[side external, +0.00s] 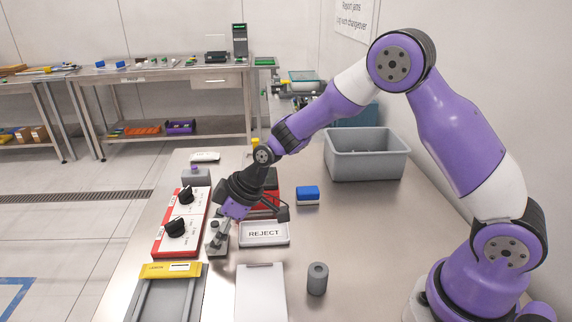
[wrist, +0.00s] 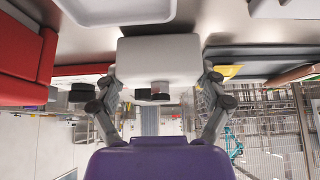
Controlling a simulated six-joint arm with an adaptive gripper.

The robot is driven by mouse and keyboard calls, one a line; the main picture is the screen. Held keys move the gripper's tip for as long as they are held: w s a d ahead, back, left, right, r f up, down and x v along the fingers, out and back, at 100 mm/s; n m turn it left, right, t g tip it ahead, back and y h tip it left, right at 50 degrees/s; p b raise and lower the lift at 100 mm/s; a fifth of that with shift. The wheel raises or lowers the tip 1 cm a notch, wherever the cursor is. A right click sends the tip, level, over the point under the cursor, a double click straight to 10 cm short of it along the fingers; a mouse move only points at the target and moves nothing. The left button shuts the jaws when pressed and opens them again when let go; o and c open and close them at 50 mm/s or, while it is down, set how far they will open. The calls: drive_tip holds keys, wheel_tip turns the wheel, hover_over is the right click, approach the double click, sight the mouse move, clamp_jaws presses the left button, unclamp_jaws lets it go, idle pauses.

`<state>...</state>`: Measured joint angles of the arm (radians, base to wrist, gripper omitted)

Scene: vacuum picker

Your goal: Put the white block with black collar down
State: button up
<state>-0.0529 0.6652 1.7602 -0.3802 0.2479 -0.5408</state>
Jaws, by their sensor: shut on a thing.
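In the wrist view, the white block with black collar (wrist: 158,62) sits between the two fingers of my gripper (wrist: 160,88). The fingers are shut on its sides, and dark round parts show below its white body. In the side view, my gripper (side external: 216,240) points down, low over the table, between the red-edged knob panel and the REJECT tray.
The REJECT tray (side external: 264,234) lies right of my gripper, the knob panel (side external: 182,222) left. In front are a yellow-topped grey fixture (side external: 171,270), a clipboard (side external: 261,292) and a grey cylinder (side external: 317,279). Behind are a blue block (side external: 307,194) and a grey bin (side external: 366,166).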

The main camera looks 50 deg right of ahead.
drive_tip(key=shift+f, duration=0.15)
drive_tip(key=o, duration=1)
drive_tip(key=shift+c, duration=0.2)
drive_tip(key=shift+r, duration=0.2)
drive_tip(key=v, duration=1.1)
drive_tip(key=s+d+r+m+h, duration=0.2)
drive_tip(key=s+d+r+m, duration=0.1)
drive_tip(key=s, duration=0.5)
drive_tip(key=s+d+r+m+t+h, duration=0.1)
drive_tip(key=s+d+r+m+h, duration=0.1)
drive_tip(key=s+m, duration=0.4)
drive_tip(key=s+d+r, duration=0.1)
drive_tip(key=s+d, duration=0.1)
drive_tip(key=s, duration=0.1)
drive_tip(key=shift+r+h, duration=0.3)
